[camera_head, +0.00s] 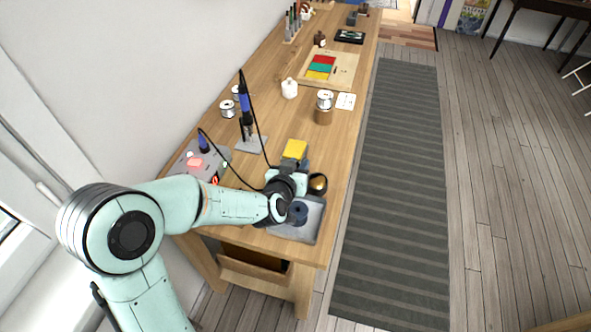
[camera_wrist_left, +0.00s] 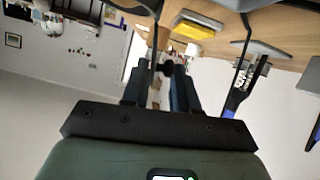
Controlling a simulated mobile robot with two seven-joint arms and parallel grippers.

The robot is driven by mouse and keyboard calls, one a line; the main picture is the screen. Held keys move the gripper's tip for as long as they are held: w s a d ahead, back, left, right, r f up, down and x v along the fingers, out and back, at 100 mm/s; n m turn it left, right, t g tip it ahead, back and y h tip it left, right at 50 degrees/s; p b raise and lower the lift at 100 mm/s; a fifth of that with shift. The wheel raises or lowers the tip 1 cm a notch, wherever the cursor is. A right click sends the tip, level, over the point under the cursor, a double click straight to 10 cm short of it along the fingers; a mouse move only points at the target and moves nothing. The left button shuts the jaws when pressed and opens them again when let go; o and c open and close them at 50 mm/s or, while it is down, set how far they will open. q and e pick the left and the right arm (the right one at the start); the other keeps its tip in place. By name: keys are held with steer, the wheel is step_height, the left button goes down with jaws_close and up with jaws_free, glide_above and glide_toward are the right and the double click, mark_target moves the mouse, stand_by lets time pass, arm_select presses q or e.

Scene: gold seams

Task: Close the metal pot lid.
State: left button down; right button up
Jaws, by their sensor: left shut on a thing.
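The small dark metal pot (camera_head: 318,184) stands near the front right edge of the workbench, with a gold-coloured inside showing, so its mouth is at least partly uncovered. My left gripper (camera_head: 301,176) is right beside it, on its left. In the left wrist view the fingers of my left gripper (camera_wrist_left: 161,78) are close together, with a small dark piece (camera_wrist_left: 167,68) at their tips, apparently part of the metal pot lid. The rest of the lid cannot be made out clearly. My right gripper is not in view.
A yellow sponge (camera_head: 295,148) lies just beyond the gripper and shows in the left wrist view (camera_wrist_left: 195,28). A grey tray (camera_head: 307,229) is under my wrist. A soldering iron stand (camera_head: 248,143) with cables and a station (camera_head: 193,160) are on the left.

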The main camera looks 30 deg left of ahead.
arm_select(q)
steer(key=shift+w+d+r+m+y, duration=0.15)
steer(key=shift+d+m+y, duration=0.15)
steer(key=shift+d+m, duration=0.15)
steer(key=shift+w+d+m+g+y+p, duration=0.25)
steer(key=shift+d+m+y+p, duration=0.35)
steer(key=shift+m+p, duration=0.3)
